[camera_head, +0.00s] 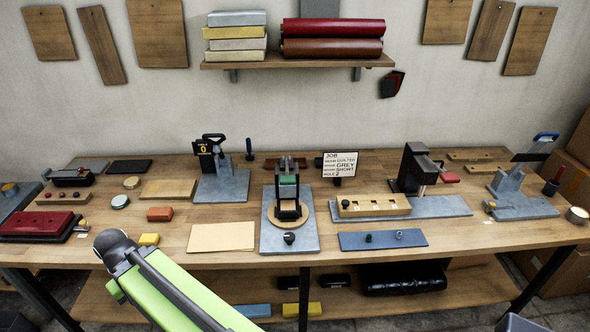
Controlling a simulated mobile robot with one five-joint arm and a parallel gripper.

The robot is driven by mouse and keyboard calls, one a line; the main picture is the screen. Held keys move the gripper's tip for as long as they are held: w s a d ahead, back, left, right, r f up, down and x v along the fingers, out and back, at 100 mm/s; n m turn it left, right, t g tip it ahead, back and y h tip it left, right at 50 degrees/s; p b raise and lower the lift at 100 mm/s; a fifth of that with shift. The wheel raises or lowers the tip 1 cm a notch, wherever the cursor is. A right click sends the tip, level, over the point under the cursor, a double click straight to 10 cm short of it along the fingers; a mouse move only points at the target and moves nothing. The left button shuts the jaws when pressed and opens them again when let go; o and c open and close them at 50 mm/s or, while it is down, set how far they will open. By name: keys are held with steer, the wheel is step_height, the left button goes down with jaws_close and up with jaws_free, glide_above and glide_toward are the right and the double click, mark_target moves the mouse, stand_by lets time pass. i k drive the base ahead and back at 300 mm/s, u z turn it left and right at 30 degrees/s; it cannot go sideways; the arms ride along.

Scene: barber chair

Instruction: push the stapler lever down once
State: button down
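No bench tool is clearly labelled as the stapler, and I cannot tell for sure which one it is. A grey stand with a black counter reading 0 (203,148) has a dark looped handle (214,138) raised at its top, left of centre. At the far right, a grey device (510,182) has a raised lever with a blue grip (546,136). A black press (412,168) with a red-tipped handle (449,177) stands between centre and right. My green arm reaches in from the bottom, left of centre, ending at a dark joint in front of the bench. No gripper fingers show.
The wooden bench (375,253) spans the view. A central fixture (288,200) on a grey plate, a job sign (340,164), a tan sheet (221,237) and a red case (38,226) stand on it. A wall shelf (300,62) holds rolls. Small bare patches lie between stations.

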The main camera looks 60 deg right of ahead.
mark_target(286, 179)
steer(key=u, duration=0.05)
steer(key=i, duration=1)
steer(key=z, duration=0.1)
